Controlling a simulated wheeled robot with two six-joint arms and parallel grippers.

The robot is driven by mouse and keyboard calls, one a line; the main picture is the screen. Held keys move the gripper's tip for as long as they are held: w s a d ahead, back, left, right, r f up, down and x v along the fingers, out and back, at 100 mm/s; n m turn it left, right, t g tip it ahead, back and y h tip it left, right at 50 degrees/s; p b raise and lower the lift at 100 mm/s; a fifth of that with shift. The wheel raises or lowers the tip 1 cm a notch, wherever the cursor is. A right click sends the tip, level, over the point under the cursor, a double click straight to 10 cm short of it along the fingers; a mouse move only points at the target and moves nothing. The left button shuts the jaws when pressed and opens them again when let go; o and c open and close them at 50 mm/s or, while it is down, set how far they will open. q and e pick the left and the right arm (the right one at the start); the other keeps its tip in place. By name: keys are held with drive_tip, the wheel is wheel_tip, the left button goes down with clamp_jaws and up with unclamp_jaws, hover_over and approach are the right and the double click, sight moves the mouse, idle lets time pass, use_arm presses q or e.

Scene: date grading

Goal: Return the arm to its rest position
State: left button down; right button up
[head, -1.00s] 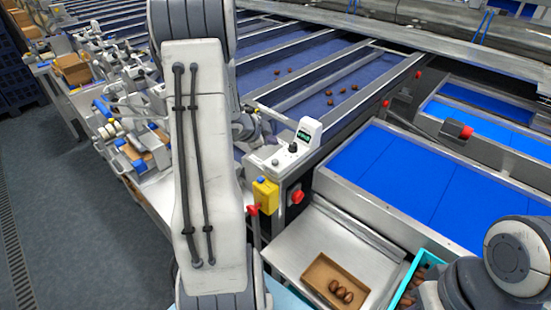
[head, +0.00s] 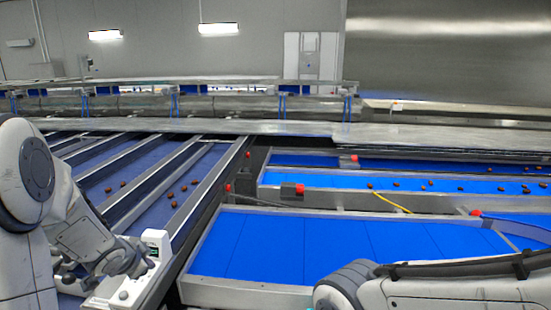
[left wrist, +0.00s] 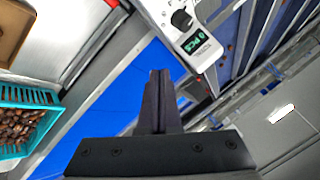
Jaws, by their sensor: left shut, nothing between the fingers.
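My left gripper (left wrist: 158,78) is in the lower middle of the left wrist view. Its dark fingers are together with nothing between them. In the head view my left arm comes in at the left edge, bent down toward a white control box (head: 155,248) with a small display. The box also shows at the top of the left wrist view (left wrist: 193,42), where the fingertips appear apart from it. In the head view a link of my right arm lies across the lower right corner; the right gripper is out of view.
A wide blue belt (head: 300,245) lies right of the control box, with further blue belts (head: 450,183) carrying scattered dates behind it. Metal-railed lanes (head: 150,180) hold some dates. In the left wrist view a teal crate (left wrist: 28,96) of dates and a cardboard tray (left wrist: 12,30) are at left.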

use_arm(q)
drive_tip(key=s+d+f+g+b, duration=0.1)
drive_tip(key=s+d, duration=0.2)
drive_tip(key=d, duration=0.4)
drive_tip(key=s+d+n+g+b, duration=0.1)
drive_tip(key=s+d+b, duration=0.1)
drive_tip(key=s+d, duration=0.3)
drive_tip(key=s+d+f+g+b, duration=0.1)
drive_tip(key=s+d, duration=0.1)
drive_tip(key=d, duration=0.6)
drive_tip(key=s+d+f+g+h+b, duration=0.1)
drive_tip(key=s+d, duration=0.3)
drive_tip(key=s, duration=0.5)
drive_tip(key=s+d+f+g+h+b, duration=0.1)
drive_tip(key=s+d+g, duration=0.3)
drive_tip(key=s, duration=0.6)
drive_tip(key=shift+d, duration=0.7)
